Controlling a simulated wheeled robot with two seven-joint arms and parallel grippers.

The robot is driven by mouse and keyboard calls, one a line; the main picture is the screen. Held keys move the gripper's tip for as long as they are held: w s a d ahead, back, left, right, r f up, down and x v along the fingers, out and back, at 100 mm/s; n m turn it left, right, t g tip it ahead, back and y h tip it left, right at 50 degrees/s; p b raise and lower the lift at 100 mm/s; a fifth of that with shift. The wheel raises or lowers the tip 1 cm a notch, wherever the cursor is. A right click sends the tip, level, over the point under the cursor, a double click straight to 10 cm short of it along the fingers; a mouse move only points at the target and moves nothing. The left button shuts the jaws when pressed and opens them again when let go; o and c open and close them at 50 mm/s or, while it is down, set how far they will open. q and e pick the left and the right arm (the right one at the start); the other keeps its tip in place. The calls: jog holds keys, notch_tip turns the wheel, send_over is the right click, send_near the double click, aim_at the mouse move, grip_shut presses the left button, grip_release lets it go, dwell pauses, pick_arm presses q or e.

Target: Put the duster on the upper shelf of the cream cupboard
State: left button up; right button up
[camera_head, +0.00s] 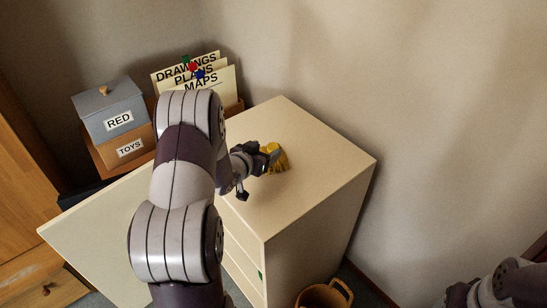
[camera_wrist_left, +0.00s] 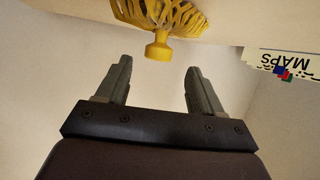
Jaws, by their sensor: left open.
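The yellow duster (camera_head: 280,159) is on the top of the cream cupboard (camera_head: 325,160). In the left wrist view the duster (camera_wrist_left: 158,14) shows a fan of yellow strands and a short round handle end pointing towards my gripper. My left gripper (camera_head: 262,152) is open and empty, close beside the duster. In the left wrist view its fingers (camera_wrist_left: 160,72) stand apart, with the handle end just beyond the tips and lined up between them. The cupboard's upper shelf is mostly hidden behind my left arm and below the top.
A cream door panel (camera_head: 85,230) stands out to the left. Behind my arm are stacked boxes marked RED (camera_head: 110,115) and TOYS (camera_head: 125,150), and folders (camera_head: 225,82) marked DRAWINGS, PLANS and MAPS. A brown basket (camera_head: 325,295) stands on the floor. The top's right side is clear.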

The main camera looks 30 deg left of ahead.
aim_at(272, 146)
pick_arm(q)
jog(key=x, duration=0.5)
jog(key=shift+w+d+f, duration=0.15)
jog(key=shift+w, duration=0.15)
jog(key=shift+s, duration=0.1)
jog(key=shift+c, duration=0.7)
jog(key=c, duration=1)
